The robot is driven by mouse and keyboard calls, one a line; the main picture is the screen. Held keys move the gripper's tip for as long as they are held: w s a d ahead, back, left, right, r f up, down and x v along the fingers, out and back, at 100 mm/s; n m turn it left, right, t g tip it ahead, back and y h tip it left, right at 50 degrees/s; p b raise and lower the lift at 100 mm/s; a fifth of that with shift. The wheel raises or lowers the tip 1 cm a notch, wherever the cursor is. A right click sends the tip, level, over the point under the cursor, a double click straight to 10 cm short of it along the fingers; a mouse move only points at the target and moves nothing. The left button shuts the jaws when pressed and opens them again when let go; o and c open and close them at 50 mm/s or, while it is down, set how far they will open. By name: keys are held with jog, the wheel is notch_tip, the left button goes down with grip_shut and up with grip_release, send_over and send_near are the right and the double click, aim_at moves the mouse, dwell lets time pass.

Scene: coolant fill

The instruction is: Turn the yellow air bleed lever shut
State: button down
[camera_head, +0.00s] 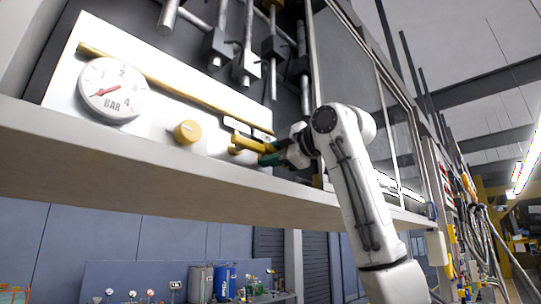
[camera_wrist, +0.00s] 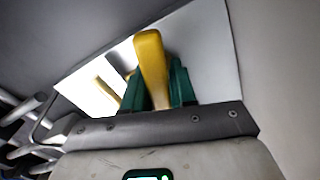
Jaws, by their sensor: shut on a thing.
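The yellow air bleed lever (camera_head: 250,143) sits at the right end of the white panel (camera_head: 150,132). In the wrist view the yellow lever (camera_wrist: 151,62) stands between the green fingers of my gripper (camera_wrist: 160,88), one finger on each side. In the head view my gripper (camera_head: 268,159) reaches the lever from the right, its green fingertips at the lever's end. My gripper is shut on the lever. The far ends of the fingers and the lever's pivot are partly hidden in the wrist view.
A round pressure gauge (camera_head: 112,89) marked BAR and a yellow knob (camera_head: 187,131) are on the panel left of the lever. Metal pipes and valves (camera_head: 246,66) hang above. A pale ledge (camera_head: 120,158) runs below the panel.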

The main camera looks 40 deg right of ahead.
jog(key=shift+f+n, duration=0.15)
jog(key=shift+n, duration=1.55)
jog(key=shift+f, duration=0.1)
jog(key=c, duration=1)
grip_release()
jog(key=shift+a, duration=0.1)
jog(key=shift+s, duration=0.1)
jog(key=s+b, duration=0.4)
jog(key=s, duration=0.6)
jog(key=shift+s+d, duration=0.2)
jog(key=shift+s, duration=0.1)
